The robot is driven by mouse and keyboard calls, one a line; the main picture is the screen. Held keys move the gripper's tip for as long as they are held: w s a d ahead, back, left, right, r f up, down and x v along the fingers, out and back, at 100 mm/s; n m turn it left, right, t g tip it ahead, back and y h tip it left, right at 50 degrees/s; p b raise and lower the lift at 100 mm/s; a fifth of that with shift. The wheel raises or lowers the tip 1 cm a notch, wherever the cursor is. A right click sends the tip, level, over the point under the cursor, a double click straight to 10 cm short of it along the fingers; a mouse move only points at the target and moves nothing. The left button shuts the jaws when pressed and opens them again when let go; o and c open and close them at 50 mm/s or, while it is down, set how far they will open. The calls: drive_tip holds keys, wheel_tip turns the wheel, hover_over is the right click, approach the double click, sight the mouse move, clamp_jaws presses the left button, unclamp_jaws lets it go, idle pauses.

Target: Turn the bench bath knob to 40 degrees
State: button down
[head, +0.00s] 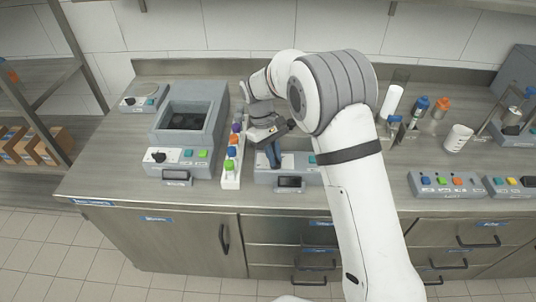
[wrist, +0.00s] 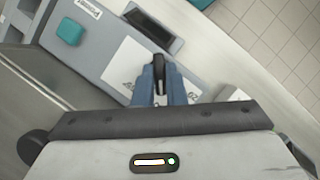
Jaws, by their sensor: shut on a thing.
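My gripper (head: 273,157) reaches down to the front panel of a low grey unit (head: 262,177) in the middle of the bench. In the wrist view the blue fingers (wrist: 161,85) are shut on a dark knob (wrist: 158,61). The knob stands on a white dial plate (wrist: 116,70), whose marks are partly hidden by the fingers and too small to read. The panel also has a dark display (wrist: 155,29) and a teal button (wrist: 69,32). The display's reading is not legible. A pale label (wrist: 88,8) is unreadable, so I cannot confirm the unit's name.
A larger grey box with a dark basin (head: 187,120) stands to the left, with its own black knob (head: 158,157). A white rack (head: 231,181) with coloured caps stands close between the two units. A white beaker (head: 457,138) and button boxes (head: 446,185) are at right.

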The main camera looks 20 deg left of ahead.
drive_tip(key=shift+s+d+f+m+g, duration=0.15)
drive_tip(key=shift+m+g, duration=0.25)
drive_tip(key=shift+m, duration=0.7)
drive_tip(key=shift+y, duration=0.3)
drive_tip(key=c, duration=1.6)
unclamp_jaws()
drive_tip(key=shift+s, duration=0.15)
drive_tip(key=shift+o, duration=0.6)
drive_tip(key=shift+r, duration=0.2)
drive_tip(key=v, duration=0.7)
drive_tip(key=shift+w+a+r+b, duration=0.2)
drive_tip(key=shift+w+r+b, duration=0.1)
drive_tip(key=shift+b, duration=0.15)
